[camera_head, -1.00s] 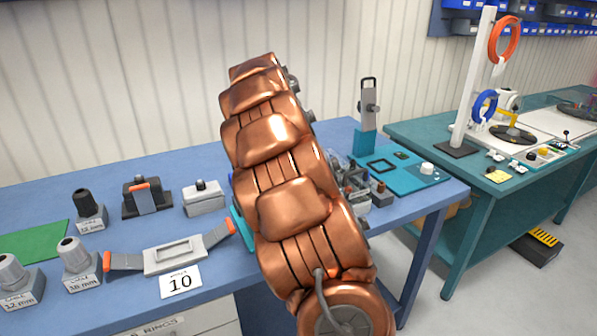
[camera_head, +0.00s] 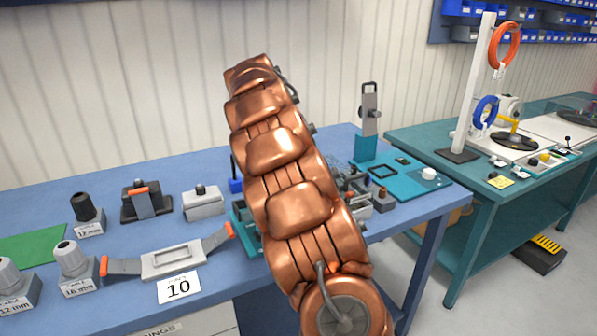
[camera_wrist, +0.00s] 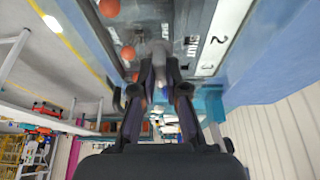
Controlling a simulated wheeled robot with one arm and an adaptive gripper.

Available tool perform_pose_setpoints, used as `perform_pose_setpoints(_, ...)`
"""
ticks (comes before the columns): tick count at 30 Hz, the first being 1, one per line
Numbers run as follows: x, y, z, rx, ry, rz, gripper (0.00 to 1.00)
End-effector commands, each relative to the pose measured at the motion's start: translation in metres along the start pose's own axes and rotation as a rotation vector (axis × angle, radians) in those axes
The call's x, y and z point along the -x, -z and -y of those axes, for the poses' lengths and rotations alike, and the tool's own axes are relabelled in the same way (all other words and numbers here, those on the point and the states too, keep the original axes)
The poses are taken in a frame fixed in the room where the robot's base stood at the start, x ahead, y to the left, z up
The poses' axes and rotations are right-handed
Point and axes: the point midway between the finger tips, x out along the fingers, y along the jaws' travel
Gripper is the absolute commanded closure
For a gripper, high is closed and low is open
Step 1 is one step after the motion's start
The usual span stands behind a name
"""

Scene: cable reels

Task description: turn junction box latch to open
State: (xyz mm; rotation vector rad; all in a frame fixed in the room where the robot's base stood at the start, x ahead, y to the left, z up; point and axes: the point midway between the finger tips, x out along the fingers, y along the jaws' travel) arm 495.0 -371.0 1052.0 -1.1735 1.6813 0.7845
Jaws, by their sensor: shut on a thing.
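In the wrist view my gripper (camera_wrist: 160,82) points at a dark grey panel, which looks like the junction box (camera_wrist: 185,15). The panel carries upside-down "SHUT" lettering. The fingers are closed together on a small grey piece (camera_wrist: 159,52), apparently the latch; it is blurred and its turn angle cannot be told. In the head view my copper-coloured arm stands in front of the bench and hides my gripper and whatever it holds.
Orange round knobs (camera_wrist: 128,53) and a white strip numbered 2 (camera_wrist: 217,40) lie close to the fingers. The blue bench (camera_head: 120,190) holds cable blocks, a grey clamp (camera_head: 172,260) and a teal fixture (camera_head: 405,182). A teal table (camera_head: 440,140) stands at the right.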

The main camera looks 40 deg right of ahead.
Motion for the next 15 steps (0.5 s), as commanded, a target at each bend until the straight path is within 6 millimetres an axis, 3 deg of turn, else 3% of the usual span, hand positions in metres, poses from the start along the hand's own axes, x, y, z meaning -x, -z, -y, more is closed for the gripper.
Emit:
perform_pose_setpoints(3,-0.0004,0.0002,-0.0004,-0.001,-0.001,0.0,1.0)
perform_pose_setpoints(4,-0.0004,0.0002,-0.0004,-0.001,-0.001,0.0,0.86)
perform_pose_setpoints(10,-0.0003,0.0001,-0.0002,0.0,-0.001,0.0,0.65)
perform_pose_setpoints(15,-0.0002,0.0001,-0.0001,0.0,0.0,0.0,0.62)
